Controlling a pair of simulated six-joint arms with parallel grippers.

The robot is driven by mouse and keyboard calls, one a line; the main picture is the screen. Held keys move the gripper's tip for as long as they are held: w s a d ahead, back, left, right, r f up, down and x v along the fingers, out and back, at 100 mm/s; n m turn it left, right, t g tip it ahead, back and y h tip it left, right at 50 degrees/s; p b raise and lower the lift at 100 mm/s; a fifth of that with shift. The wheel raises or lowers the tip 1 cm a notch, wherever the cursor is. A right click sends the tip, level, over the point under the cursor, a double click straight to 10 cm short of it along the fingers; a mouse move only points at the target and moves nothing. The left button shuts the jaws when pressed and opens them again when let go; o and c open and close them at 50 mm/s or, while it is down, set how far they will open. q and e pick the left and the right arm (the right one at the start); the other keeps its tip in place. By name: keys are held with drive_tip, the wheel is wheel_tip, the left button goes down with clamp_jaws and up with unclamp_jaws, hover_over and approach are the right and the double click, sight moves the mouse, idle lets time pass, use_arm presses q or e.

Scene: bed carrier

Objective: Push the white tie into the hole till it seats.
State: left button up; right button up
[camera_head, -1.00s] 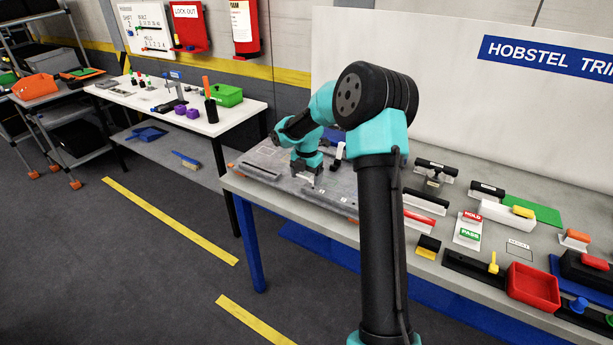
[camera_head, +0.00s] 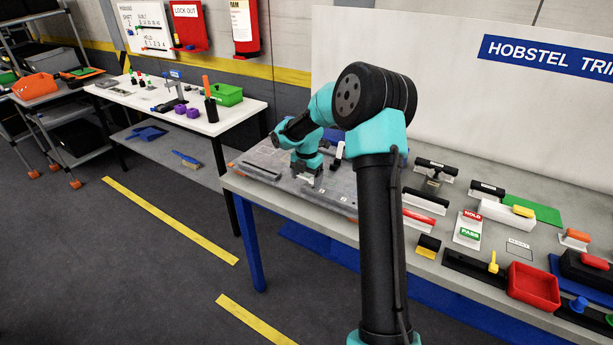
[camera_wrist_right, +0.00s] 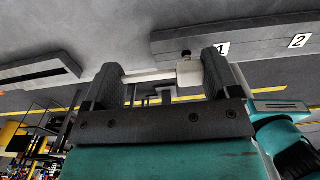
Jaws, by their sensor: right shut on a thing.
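My right gripper (camera_head: 306,179) is low over the grey panel (camera_head: 262,172) on the bench. In the right wrist view, the right gripper (camera_wrist_right: 163,75) has its two dark fingers on either side of the white tie (camera_wrist_right: 190,74) and is shut on it. The tie shows as a pale block with a thin pale bar to its left. A small black knob shows just above the block. The hole is not visible, and I cannot tell whether the tie touches or enters it. My left gripper is not in view.
A raised grey strip with labels 1 and 2 (camera_wrist_right: 298,41) lies close by the right finger. A slotted grey strip (camera_wrist_right: 40,75) lies left. Right of my arm, the bench holds black-handled tools, a PASS/HOLD card (camera_head: 469,228) and a red bin (camera_head: 533,286).

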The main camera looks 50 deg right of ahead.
drive_tip(key=shift+f, duration=0.6)
drive_tip(key=o, duration=0.7)
drive_tip(key=shift+o, duration=0.2)
drive_tip(key=shift+r, duration=0.1)
wheel_tip(320, 180, up, 17)
drive_tip(key=shift+r, duration=0.15)
idle(0.4)
